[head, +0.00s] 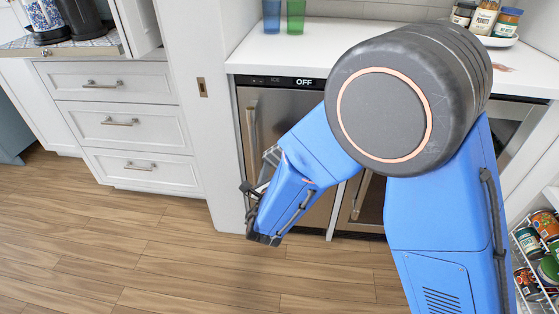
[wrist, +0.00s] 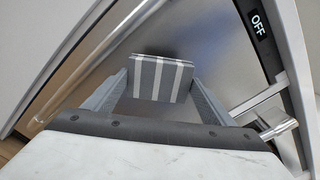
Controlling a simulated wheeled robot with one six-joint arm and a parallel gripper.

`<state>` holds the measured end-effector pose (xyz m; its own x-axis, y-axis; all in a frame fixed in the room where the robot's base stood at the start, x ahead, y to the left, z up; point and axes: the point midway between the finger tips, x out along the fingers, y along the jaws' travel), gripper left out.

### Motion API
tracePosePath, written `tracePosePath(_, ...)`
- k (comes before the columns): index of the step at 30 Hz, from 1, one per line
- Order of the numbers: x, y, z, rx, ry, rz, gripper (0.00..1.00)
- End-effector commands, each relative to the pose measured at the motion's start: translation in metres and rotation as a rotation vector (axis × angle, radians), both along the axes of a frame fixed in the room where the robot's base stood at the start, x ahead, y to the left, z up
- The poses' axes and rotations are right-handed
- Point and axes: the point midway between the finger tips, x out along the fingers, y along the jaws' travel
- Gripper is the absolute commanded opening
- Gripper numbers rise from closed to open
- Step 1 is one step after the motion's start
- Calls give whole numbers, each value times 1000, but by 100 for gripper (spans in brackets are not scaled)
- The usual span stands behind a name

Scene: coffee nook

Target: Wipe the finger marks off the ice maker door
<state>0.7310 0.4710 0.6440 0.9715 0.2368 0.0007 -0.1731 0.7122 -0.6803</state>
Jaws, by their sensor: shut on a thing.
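The ice maker door (head: 285,110) is brushed steel, under a black strip marked ICE and OFF. Its upright handle (head: 252,125) is on the left edge. My arm hides much of the door's right and lower part. My gripper (head: 258,178) is low in front of the door's left side. In the wrist view my gripper (wrist: 160,92) is shut on a grey cloth with white stripes (wrist: 146,80). The steel door (wrist: 225,75) is behind the cloth, and the handle (wrist: 100,65) runs diagonally at left. I cannot tell whether the cloth touches the door. I cannot make out finger marks.
A second appliance with a dark glass door (head: 372,200) stands right of the ice maker. The white counter (head: 285,55) holds a blue cup (head: 271,15), a green cup (head: 295,17) and jars (head: 482,18). White drawers (head: 125,125) are at left. The wood floor (head: 150,250) in front is clear.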

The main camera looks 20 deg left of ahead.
Motion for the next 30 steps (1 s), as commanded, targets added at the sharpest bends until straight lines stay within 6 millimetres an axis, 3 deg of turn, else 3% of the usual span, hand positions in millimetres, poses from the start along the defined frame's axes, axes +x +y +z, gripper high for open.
tracePosePath(18,48,10,0,1,0,-4,60)
tracePosePath(30,56,12,0,0,1,-4,60)
